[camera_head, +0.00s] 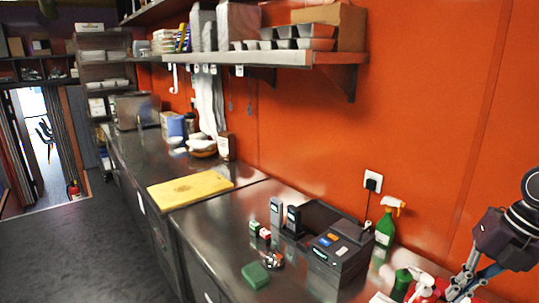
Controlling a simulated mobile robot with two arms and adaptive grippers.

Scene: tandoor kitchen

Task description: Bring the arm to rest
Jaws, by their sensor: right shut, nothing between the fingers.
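My right gripper (458,291) is at the lower right, at the end of my dark arm that comes in from the right edge. Its fingers point down and to the left, and it is shut and empty. It shows close beside some red, white and green bottles (420,288) at the bottom edge; I cannot tell whether it touches them. My left gripper is not in view.
On the steel counter (215,225) stand a dark printer-like device (340,250), handsets (292,220), a green spray bottle (386,228) and a green sponge (256,275). A yellow board (190,188) lies farther back. A loaded shelf (270,57) juts from the orange wall. The floor (70,250) at left is clear.

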